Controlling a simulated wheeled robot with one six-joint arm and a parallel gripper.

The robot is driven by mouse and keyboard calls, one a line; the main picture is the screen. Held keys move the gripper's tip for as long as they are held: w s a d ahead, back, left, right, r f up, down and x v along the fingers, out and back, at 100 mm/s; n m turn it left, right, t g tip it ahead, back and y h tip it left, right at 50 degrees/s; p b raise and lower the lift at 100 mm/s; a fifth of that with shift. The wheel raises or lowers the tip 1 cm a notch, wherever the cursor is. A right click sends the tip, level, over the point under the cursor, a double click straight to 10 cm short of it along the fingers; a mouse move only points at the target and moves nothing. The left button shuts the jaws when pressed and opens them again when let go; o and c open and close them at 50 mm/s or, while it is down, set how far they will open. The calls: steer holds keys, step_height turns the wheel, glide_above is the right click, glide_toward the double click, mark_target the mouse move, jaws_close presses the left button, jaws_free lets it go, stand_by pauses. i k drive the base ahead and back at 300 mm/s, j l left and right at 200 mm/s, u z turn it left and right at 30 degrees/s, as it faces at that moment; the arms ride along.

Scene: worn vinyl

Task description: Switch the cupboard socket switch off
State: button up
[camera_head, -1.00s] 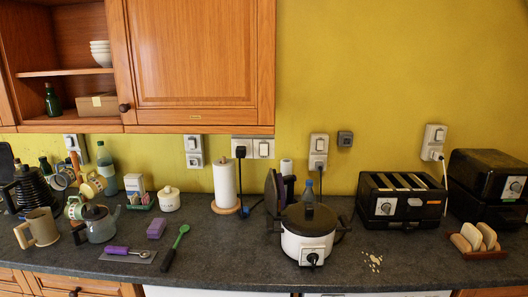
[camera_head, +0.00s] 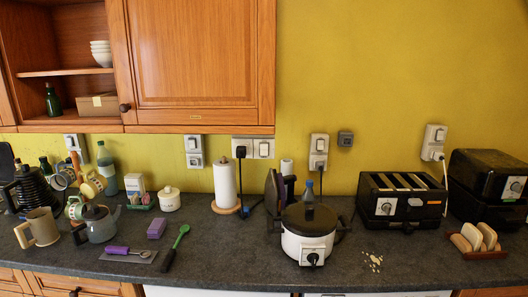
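Several white wall sockets with switches are on the yellow wall above the worktop. Under the wooden cupboard (camera_head: 197,60) are a far-left socket (camera_head: 74,142), a single socket (camera_head: 194,151) and a wide double socket (camera_head: 253,148) with a black plug in its left side. Right of the cupboard are another socket (camera_head: 319,152) with a dark plug, a small grey switch plate (camera_head: 345,139) and a socket (camera_head: 433,142) with a white cord. No label shows which is the cupboard socket, and the switch positions are too small to tell. My gripper is not in view.
The dark worktop (camera_head: 220,270) holds a paper towel roll (camera_head: 225,186), a white pot (camera_head: 169,199), a slow cooker (camera_head: 307,232), a black toaster (camera_head: 402,199) and a kettle (camera_head: 97,224). These stand in front of the wall. The front middle of the worktop is mostly clear.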

mark_target(263, 147)
steer(key=i+u, duration=0.1)
steer(key=i, duration=1.05)
